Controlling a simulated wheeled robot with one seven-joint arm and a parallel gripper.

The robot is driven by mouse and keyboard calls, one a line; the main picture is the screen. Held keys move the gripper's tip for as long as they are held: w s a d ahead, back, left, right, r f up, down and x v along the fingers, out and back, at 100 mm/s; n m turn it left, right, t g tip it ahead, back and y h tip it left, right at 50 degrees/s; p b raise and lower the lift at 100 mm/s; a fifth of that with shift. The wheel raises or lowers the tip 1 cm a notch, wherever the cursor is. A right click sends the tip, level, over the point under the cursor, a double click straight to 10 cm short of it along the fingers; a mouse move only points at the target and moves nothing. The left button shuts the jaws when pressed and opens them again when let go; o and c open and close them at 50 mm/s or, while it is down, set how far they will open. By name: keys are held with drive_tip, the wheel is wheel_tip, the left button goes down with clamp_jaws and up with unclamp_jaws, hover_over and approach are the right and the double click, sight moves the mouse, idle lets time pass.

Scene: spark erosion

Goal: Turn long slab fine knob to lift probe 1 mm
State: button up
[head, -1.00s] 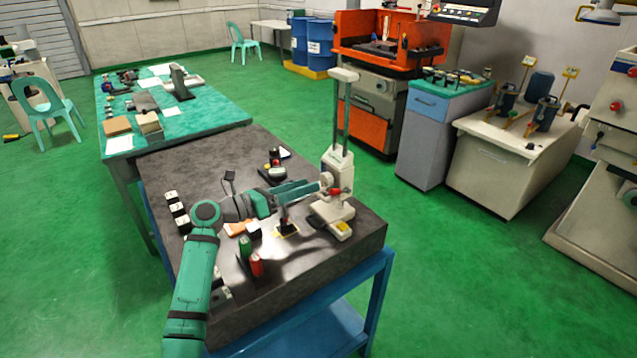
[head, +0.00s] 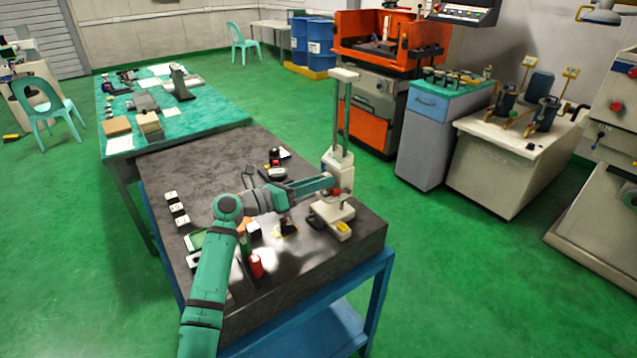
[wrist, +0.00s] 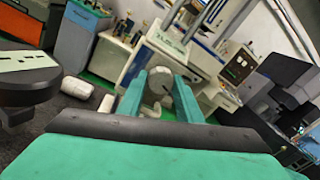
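The measuring stand (head: 343,160), a pale body with two tall posts and a top bar, stands upright at the right of the dark slab table (head: 210,165). A red part (head: 346,191) shows low on it. My gripper (head: 328,183) reaches to its left side. In the wrist view, my two teal fingers (wrist: 159,86) lie either side of a pale round knob (wrist: 158,80). The fingers are apart, and I cannot tell whether they touch it. The probe tip cannot be made out.
A red cylinder (head: 256,266) stands close to my arm. White socket-like blocks (head: 176,208) line the left of the table. The table's right front corner is clear.

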drive_tip(key=shift+n, duration=0.5)
drive_tip(key=o, duration=1)
drive_tip(key=v, duration=1.1)
drive_tip(key=shift+d, duration=0.1)
